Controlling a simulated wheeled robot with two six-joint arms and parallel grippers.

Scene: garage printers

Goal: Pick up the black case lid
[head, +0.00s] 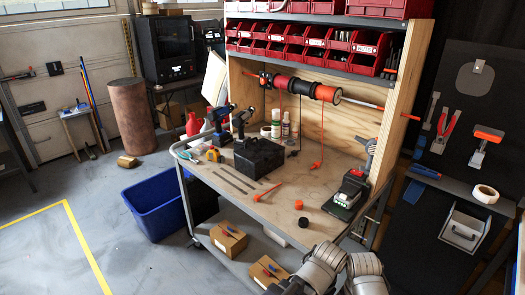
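A black case (258,157) stands upright on the wooden top of the workbench (240,205), left of its middle. It looks closed, with a handle on top. I cannot make out a separate lid from the case at this size. Grey-white arm links of mine come in at the bottom edge, right of centre, with a dark part (285,287) at their left that may be my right gripper. Its fingers are not clear, and it is well in front of and below the bench top, far from the case. My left gripper is not in view.
Cordless drills (220,125) stand behind and left of the case. Dark strips (232,181) and an orange tool (267,191) lie before it. A black-and-green device (348,195) is at the right. Red bins (310,38) hang above. Cardboard boxes (228,240) sit on the lower shelf.

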